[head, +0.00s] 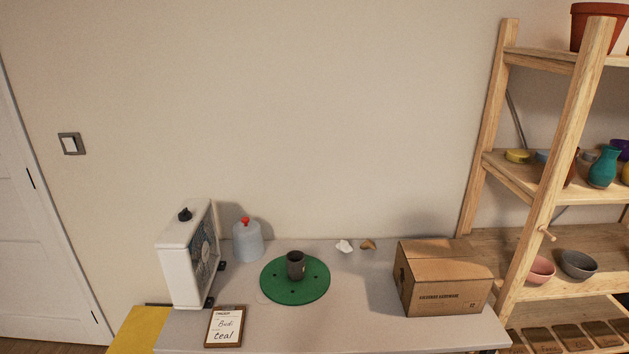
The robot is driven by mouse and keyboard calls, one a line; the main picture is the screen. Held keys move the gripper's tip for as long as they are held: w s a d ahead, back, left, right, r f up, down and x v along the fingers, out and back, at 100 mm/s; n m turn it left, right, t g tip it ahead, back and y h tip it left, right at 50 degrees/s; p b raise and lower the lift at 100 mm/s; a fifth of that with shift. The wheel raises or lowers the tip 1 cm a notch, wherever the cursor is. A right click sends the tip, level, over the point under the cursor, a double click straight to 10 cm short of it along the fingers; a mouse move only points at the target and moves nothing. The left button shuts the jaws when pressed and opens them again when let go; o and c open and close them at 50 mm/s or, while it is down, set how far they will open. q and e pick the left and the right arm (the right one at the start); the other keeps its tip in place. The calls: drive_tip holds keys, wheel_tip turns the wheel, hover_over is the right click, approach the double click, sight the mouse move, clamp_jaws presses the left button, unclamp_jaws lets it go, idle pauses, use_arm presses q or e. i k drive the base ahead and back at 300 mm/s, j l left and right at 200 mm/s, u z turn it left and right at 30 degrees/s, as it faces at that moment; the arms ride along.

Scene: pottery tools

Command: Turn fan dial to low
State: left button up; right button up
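A white box fan (186,262) stands upright at the left end of the grey table, with its grille facing right. Its black dial (185,214) sits on top of the housing. The dial's markings are too small to read, so its setting cannot be told. Neither of my grippers shows in the head view.
The grey table (385,336) holds a translucent jug with a red cap (247,241), a green round board (296,292) with a dark cup (295,265), a clipboard (225,327) and a cardboard box (442,278). A wooden shelf (573,120) stands right. A yellow surface (139,330) adjoins the table's left end.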

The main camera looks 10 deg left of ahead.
sight(186, 215)
drive_tip(key=u, duration=1.2)
